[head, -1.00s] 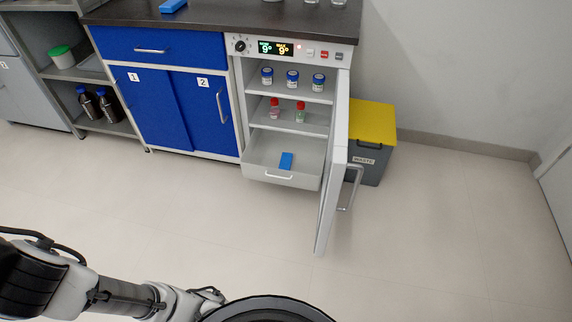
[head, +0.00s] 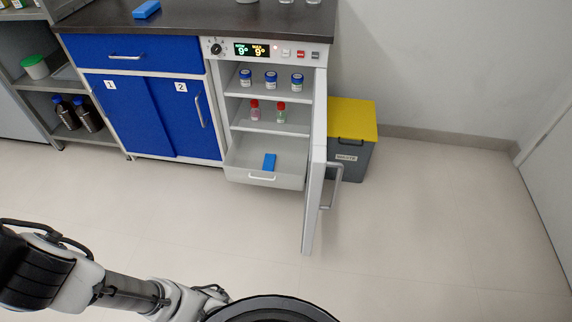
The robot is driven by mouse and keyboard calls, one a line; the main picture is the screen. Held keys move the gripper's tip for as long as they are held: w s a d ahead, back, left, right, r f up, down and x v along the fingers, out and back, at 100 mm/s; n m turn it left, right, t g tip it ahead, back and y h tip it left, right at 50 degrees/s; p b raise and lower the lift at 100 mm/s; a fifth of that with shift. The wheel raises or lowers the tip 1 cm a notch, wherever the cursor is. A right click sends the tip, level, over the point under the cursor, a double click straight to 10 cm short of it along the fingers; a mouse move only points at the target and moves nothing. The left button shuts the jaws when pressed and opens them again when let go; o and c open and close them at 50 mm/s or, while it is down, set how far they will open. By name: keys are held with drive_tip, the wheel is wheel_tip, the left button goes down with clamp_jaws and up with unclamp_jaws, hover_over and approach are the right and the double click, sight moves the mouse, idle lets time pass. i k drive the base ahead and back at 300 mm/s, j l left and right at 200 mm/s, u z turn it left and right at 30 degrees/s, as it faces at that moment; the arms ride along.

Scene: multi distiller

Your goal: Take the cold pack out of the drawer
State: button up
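A blue cold pack (head: 269,161) lies in the pulled-out bottom drawer (head: 240,166) of the small open refrigerator. The drawer is white with a handle on its front. A second flat blue block (head: 146,9), similar in colour, lies on the dark counter at the upper left. My arm shows at the lower left, well short of the refrigerator. My gripper itself is not in the frame.
The refrigerator door (head: 314,185) stands open to the right of the drawer and juts into the room. A yellow-lidded waste bin (head: 352,140) is behind it. Blue cabinets (head: 150,115) stand left. Small vials fill the upper shelves. The floor (head: 200,220) in front is clear.

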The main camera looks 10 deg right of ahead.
sight(269, 158)
drive_tip(key=i+j+z, duration=0.2)
drive_tip(key=z, duration=0.25)
drive_tip(key=i+j+z, duration=0.1)
drive_tip(key=j+z, duration=0.35)
drive_tip(key=i+j+z, duration=0.15)
drive_tip(key=j, duration=0.3)
drive_tip(key=j+z, duration=0.2)
drive_tip(key=j, duration=0.25)
drive_tip(key=i+j, duration=0.1)
drive_tip(key=j, duration=0.45)
drive_tip(key=i+j+z, duration=0.1)
drive_tip(key=j, duration=0.45)
drive_tip(key=i+j, duration=0.65)
drive_tip(key=i, duration=0.45)
